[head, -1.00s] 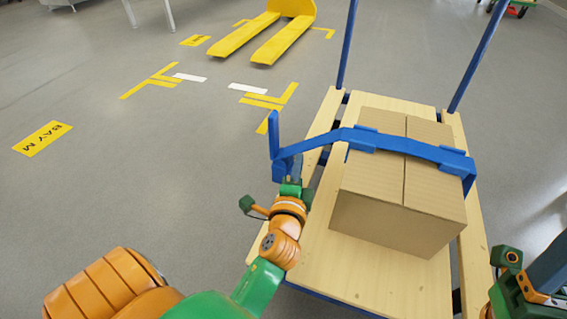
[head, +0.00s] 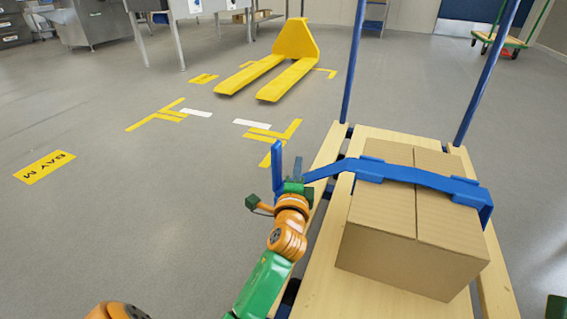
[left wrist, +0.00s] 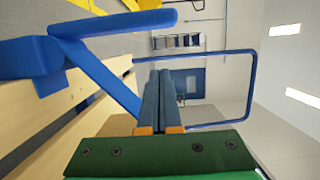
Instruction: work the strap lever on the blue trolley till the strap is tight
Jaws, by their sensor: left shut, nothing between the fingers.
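The blue strap (head: 420,178) runs across a cardboard box (head: 395,235) on the wooden deck of the trolley (head: 325,285). The strap's blue lever (head: 277,168) stands upright at the deck's left side. In the left wrist view, the lever (left wrist: 125,22) is a long blue bar at upper left, beside a blue housing (left wrist: 30,58). My left gripper (head: 294,182) is right by the lever's lower part in the head view. In the left wrist view, my left gripper's fingers (left wrist: 158,100) are together and empty, apart from the lever.
The trolley's blue upright posts (head: 485,75) rise at its far end. A yellow pallet truck (head: 295,42) stands on the floor beyond. Metal tables (head: 175,15) are at the back. The floor left of the trolley is clear apart from painted markings.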

